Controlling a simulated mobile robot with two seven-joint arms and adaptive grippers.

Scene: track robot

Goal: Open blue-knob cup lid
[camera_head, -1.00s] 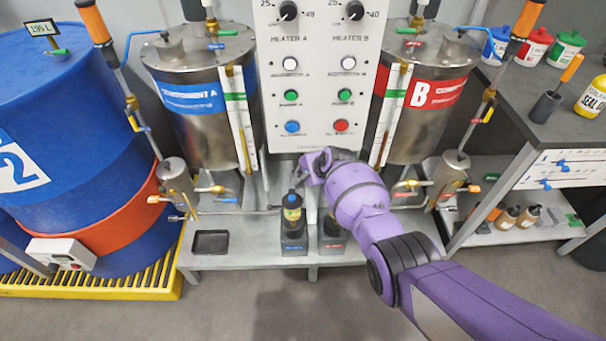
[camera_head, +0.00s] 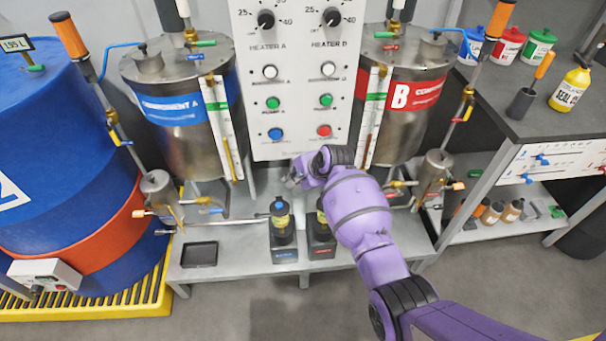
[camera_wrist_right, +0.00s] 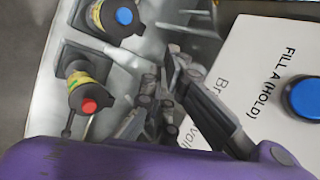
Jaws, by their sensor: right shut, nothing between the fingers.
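The blue-knob cup (camera_head: 281,222) stands upright on a black base at the front of the grey bench, with a yellow band and dark lid. In the right wrist view its blue knob (camera_wrist_right: 124,16) sits on top of the lid, which is on the cup. The red-knob cup (camera_head: 321,222) stands beside it; its red knob (camera_wrist_right: 89,106) shows in the wrist view. My right gripper (camera_head: 296,174) is shut and empty, above and behind the cups, just below the control panel. It also shows in the wrist view (camera_wrist_right: 174,62), apart from both cups. My left gripper is not in view.
The control panel (camera_head: 298,100) with buttons and dials stands close behind the gripper. Metal tanks (camera_head: 190,140) with pipes and valves flank it. A black tray (camera_head: 199,254) lies left of the cups. The bench front beside the tray is free.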

